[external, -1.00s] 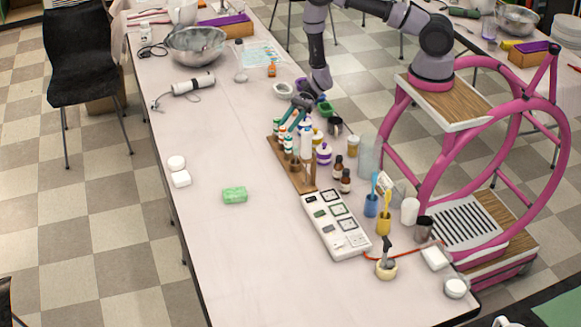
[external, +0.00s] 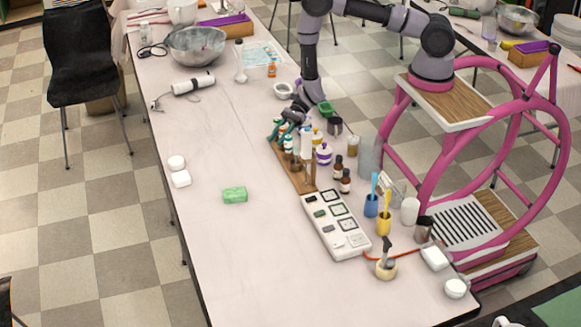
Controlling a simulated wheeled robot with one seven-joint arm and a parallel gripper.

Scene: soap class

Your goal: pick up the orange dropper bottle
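Small dropper-type bottles with pale and green parts stand in a wooden rack (external: 298,181) in the external view. I cannot tell for sure which of them is the orange one. A separate small orange bottle (external: 272,71) stands farther back on the table. My gripper (external: 284,127) is down at the far end of the rack, among the tops of the bottles there. Its fingers overlap the bottles, so I cannot tell whether they touch or hold one. The lower parts of those bottles are partly hidden.
Purple-lidded jars (external: 323,153) and brown bottles (external: 346,181) stand close to the rack's right. A white sample tray (external: 335,226) adjoins its near end. A green sponge (external: 234,195) lies to the left, with clear table around it.

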